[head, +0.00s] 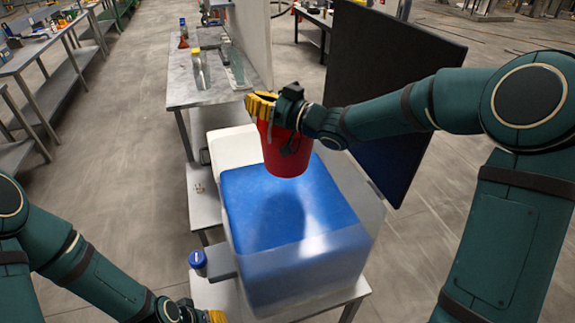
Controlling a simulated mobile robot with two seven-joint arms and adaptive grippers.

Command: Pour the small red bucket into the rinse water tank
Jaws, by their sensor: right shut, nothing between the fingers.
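The small red bucket (286,152) is in the air over the rinse water tank, roughly upright. Its upper part is partly hidden by my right gripper (262,106), whose yellow fingers are shut at the bucket's top. I cannot tell how the bucket is borne there. The rinse water tank (318,278) is a translucent open box with bright blue water. My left gripper (215,317) shows only as a bit of yellow at the bottom edge, left of the tank, too cut off to judge.
A white container (232,146) stands behind the tank. A blue-lidded jar (198,262) is at the tank's left. Behind is a metal table (205,92) with bottles. A dark panel (385,85) stands close at the right. The floor at left is clear.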

